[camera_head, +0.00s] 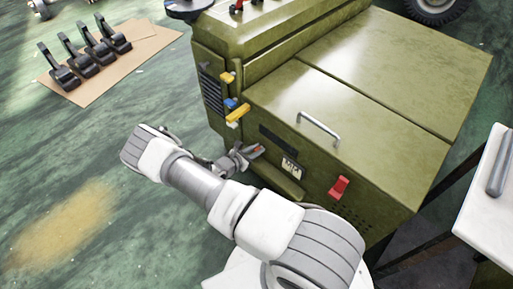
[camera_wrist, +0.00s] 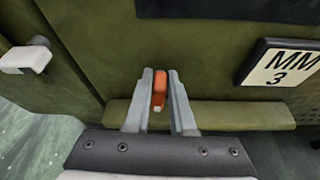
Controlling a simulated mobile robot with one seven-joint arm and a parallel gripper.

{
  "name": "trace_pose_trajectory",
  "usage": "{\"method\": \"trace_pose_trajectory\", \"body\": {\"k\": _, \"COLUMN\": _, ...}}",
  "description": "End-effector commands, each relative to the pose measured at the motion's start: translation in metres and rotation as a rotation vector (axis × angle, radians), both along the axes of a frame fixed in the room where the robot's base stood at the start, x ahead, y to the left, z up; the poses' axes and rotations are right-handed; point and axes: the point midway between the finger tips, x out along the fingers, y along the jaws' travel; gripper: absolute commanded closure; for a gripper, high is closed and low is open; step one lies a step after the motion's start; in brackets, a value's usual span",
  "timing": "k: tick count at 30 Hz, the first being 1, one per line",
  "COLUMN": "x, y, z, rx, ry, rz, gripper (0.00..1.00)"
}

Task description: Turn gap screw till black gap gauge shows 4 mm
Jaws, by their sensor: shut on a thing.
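The olive-green machine (camera_head: 350,95) fills the middle of the head view. The gap gauge (camera_head: 292,168) is a small black-framed plate on its front; in the wrist view the gauge (camera_wrist: 279,70) reads "MM 3" in black on a pale face. My gripper (camera_head: 250,153) is at the machine's front, left of the gauge. In the wrist view my gripper (camera_wrist: 160,88) is shut on a small orange-red piece, which looks like the gap screw's handle (camera_wrist: 159,84). The fingers hide its sides, and I cannot see the screw's shaft.
Yellow and blue levers (camera_head: 236,112) stick out at the machine's left corner. A ledge (camera_wrist: 215,114) runs below the gripper. A white table (camera_head: 490,200) stands right.

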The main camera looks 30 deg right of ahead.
Motion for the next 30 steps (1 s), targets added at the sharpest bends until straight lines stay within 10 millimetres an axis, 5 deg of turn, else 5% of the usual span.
{"method": "trace_pose_trajectory", "body": {"k": 16, "x": -0.0067, "y": -0.0018, "z": 0.0013, "rx": 0.117, "ry": -0.319, "rz": 0.002, "gripper": 1.0}}
{"method": "trace_pose_trajectory", "body": {"k": 30, "x": -0.0073, "y": -0.0019, "z": -0.0024, "rx": 0.144, "ry": -0.398, "rz": 0.001, "gripper": 1.0}}
